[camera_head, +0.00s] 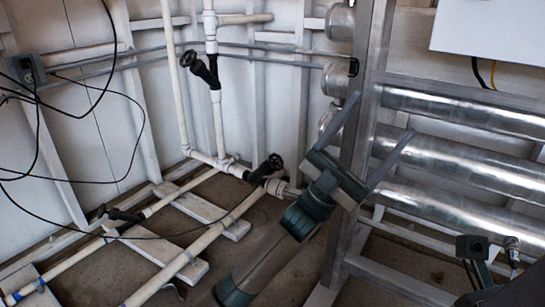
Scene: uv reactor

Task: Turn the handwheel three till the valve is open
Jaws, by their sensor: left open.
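Three dark handwheels on valves show in the head view. The upper handwheel (188,59) sits on a vertical white pipe. The middle handwheel (274,162) sits on a valve low by the wall, at a white pipe joint. The lower-left handwheel (101,211) sits on a floor-level pipe. I cannot tell which is number three, or whether any valve is open. My left gripper (382,115) is open and empty, its two grey fingers pointing up and right. In the picture it is right of the middle handwheel, apart from it.
A metal post (361,120) stands behind my left gripper. Large silver pipes (455,165) run along the right. White pipes (205,240) cross the floor at left. Black cables (75,180) hang at the left wall. A white panel (490,30) is at upper right.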

